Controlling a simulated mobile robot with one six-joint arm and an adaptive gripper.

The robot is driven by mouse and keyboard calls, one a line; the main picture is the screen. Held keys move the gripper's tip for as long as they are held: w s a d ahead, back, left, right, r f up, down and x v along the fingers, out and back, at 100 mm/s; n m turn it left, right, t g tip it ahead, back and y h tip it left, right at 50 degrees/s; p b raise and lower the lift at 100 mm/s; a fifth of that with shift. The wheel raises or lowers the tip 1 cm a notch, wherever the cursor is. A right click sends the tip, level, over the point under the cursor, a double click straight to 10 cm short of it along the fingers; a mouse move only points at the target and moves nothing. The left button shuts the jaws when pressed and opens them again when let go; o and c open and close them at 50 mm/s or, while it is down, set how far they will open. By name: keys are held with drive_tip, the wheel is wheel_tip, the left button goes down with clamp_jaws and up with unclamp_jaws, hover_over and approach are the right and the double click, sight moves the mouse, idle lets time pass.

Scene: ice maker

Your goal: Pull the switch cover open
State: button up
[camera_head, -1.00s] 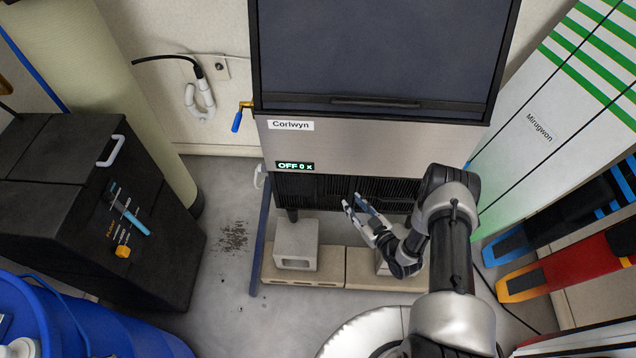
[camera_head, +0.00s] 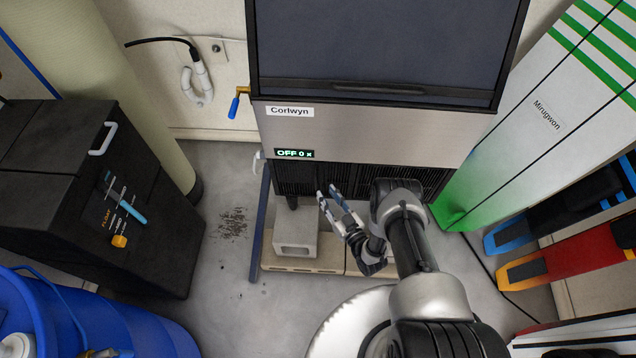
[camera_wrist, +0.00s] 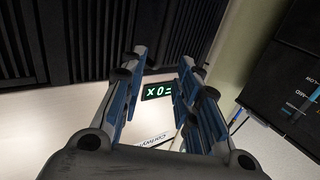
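The ice maker has a steel front panel (camera_head: 400,135), a small lit display (camera_head: 294,153) reading "OFF 0 x", and a black slatted grille (camera_head: 350,178) below. I cannot make out a switch cover for certain. A small white part (camera_head: 258,161) shows at the machine's left side, by the display's height. My gripper (camera_head: 326,190) is in front of the grille, below and right of the display. In the wrist view its blue-padded fingers (camera_wrist: 163,58) are apart with nothing held. The display (camera_wrist: 157,91) shows upside down between them, with the grille beyond at upper left.
Concrete blocks (camera_head: 296,232) stand under the machine. A blue-handled valve (camera_head: 233,107) is at its left. A black cabinet (camera_head: 60,185) and blue barrel (camera_head: 120,335) stand left; a white and green board (camera_head: 540,110) leans right.

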sight(316, 179)
drive_tip(key=b+x, duration=0.1)
drive_tip(key=x, duration=0.6)
drive_tip(key=shift+w+b, duration=0.15)
drive_tip(key=shift+b, duration=0.25)
drive_tip(key=shift+c, duration=0.5)
drive_tip(key=shift+a, duration=0.1)
clamp_jaws()
